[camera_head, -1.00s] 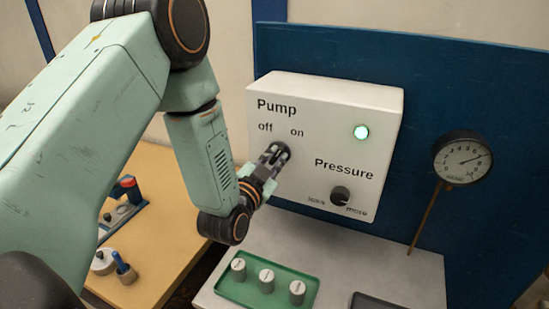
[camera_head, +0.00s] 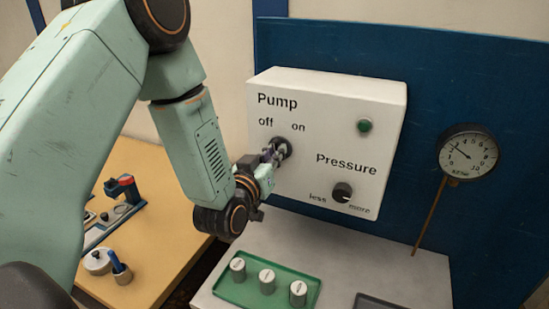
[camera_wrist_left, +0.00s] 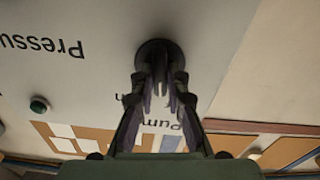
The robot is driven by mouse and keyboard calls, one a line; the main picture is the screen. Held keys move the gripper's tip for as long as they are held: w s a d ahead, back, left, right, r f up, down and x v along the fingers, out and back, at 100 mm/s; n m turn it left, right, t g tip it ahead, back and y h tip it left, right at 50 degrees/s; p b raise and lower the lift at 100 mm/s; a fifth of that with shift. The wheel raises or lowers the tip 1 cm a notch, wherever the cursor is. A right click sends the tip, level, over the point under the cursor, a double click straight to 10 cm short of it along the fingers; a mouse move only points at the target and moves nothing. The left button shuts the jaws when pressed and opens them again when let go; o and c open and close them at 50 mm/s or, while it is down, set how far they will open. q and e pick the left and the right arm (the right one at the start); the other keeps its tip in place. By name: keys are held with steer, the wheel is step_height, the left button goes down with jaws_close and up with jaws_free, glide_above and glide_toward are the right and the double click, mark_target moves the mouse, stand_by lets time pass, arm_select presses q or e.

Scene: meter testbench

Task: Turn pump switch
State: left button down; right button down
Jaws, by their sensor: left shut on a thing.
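The white pump box (camera_head: 330,110) carries the labels "Pump", "off", "on" and "Pressure". The black round pump switch (camera_head: 284,146) sits below "off" and "on". My left gripper (camera_head: 272,154) reaches it from the lower left and is shut on its knob. In the left wrist view the fingers (camera_wrist_left: 160,95) close around the dark switch (camera_wrist_left: 153,50), and partly hide it and the label. The exact angle of the knob is hidden. The indicator lamp (camera_head: 365,125) is dark green and unlit. My right gripper is out of view.
The pressure knob (camera_head: 343,191) is at the lower right of the box. A round gauge (camera_head: 467,152) stands on a thin pipe to the right. A green tray (camera_head: 231,291) with several metal weights lies on the bench below. A wooden table (camera_head: 165,250) is at left.

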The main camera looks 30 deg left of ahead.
arm_select(q)
steer(key=shift+n+b, duration=0.75)
steer(key=shift+n, duration=1.15)
steer(key=shift+r, duration=0.1)
steer(key=c, duration=1.3)
jaws_free()
steer(key=shift+c, duration=0.2)
steer(key=s, duration=0.7)
steer(key=shift+s+d, duration=0.15)
steer(key=shift+s, duration=0.05)
